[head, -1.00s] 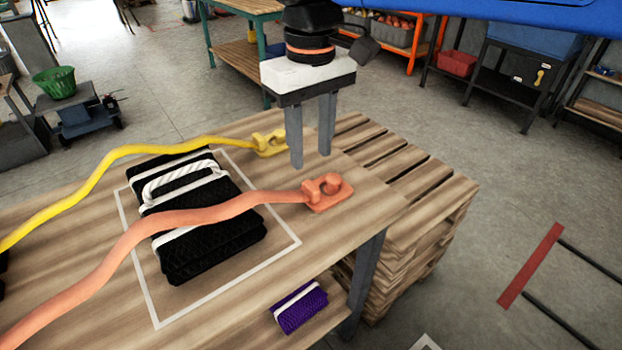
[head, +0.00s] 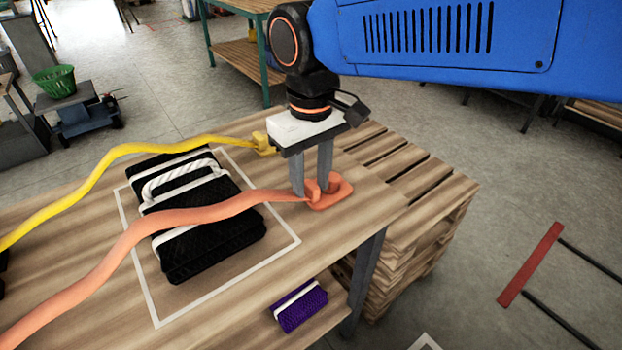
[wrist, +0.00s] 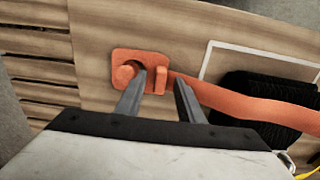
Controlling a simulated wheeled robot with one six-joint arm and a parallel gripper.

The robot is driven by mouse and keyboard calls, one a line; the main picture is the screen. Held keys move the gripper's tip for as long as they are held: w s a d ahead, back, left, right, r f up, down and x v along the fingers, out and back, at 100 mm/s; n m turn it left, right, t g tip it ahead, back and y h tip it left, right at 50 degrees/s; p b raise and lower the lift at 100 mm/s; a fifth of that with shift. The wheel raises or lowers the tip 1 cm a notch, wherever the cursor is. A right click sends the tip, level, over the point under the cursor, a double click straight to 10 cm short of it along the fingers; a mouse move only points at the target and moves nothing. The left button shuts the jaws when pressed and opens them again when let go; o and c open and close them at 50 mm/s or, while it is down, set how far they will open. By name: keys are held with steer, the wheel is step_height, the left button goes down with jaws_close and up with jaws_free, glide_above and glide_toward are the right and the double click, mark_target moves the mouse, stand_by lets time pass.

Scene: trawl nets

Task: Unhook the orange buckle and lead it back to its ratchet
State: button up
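The orange buckle (wrist: 160,80) sits at the end of the orange strap (head: 150,227), against an orange anchor plate with a round post (head: 333,199) near the table's right end. The strap runs left across a black net bundle (head: 215,235) with white bands and a rope handle. My gripper (head: 311,194) is low over the anchor, fingers pointing down and apart. In the wrist view the buckle shows between and just beyond the fingertips (wrist: 155,100); I cannot tell whether they touch it. The ratchet is not clearly in view.
A yellow strap (head: 120,150) runs to a yellow anchor (head: 264,143) behind the bundle. A white outline surrounds the bundle on the wooden table (head: 240,305). A purple bundle (head: 299,305) lies lower, below the table's front edge. Pallets (head: 425,220) are stacked at the right.

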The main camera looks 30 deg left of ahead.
jaws_close()
steer(key=shift+w+d, duration=0.2)
steer(key=shift+w, duration=0.2)
steer(key=shift+r, duration=0.75)
stand_by(0.5)
steer(key=shift+r, duration=2.35)
steer(key=shift+d, duration=0.1)
